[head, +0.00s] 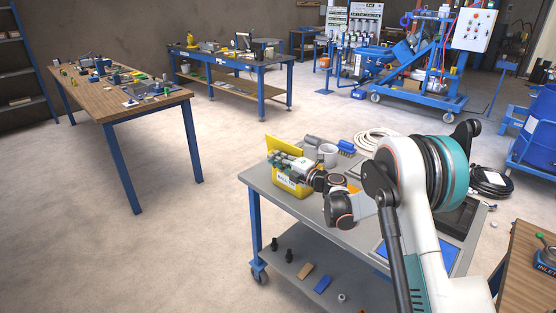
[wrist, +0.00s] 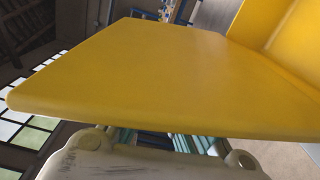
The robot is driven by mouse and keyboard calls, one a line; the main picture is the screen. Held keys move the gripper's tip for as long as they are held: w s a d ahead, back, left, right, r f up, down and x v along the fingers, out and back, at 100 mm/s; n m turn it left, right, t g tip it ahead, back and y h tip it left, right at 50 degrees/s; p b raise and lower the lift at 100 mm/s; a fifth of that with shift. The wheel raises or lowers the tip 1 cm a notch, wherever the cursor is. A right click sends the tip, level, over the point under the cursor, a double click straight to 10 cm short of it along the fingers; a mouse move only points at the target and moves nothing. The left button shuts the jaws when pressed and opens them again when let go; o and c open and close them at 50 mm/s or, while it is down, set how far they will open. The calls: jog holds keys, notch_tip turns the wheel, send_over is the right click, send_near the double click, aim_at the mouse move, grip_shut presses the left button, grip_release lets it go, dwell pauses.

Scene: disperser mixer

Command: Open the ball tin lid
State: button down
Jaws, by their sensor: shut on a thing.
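The yellow ball tin (head: 292,186) stands on the grey cart's top, a pale label on its front. Its yellow lid (head: 287,144) stands raised at the tin's back in the head view. My gripper (head: 279,160) is at the tin's top, in front of the raised panel, shut on what appears to be the lid. In the wrist view a broad yellow panel (wrist: 165,75) fills the middle, with a second yellow panel at upper right. It hides my fingertips and the contact there. The tin's inside cannot be seen.
On the grey cart (head: 262,180), a light grey mug (head: 328,155), a grey cylinder and a blue brush (head: 346,147) are close behind my gripper. A blue-framed panel (head: 388,253) lies nearer. The lower shelf holds small parts. Open floor lies left of the cart.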

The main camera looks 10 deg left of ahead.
jog(key=c, duration=1.6)
grip_release()
jog(key=shift+s, duration=0.1)
jog(key=v, duration=1.2)
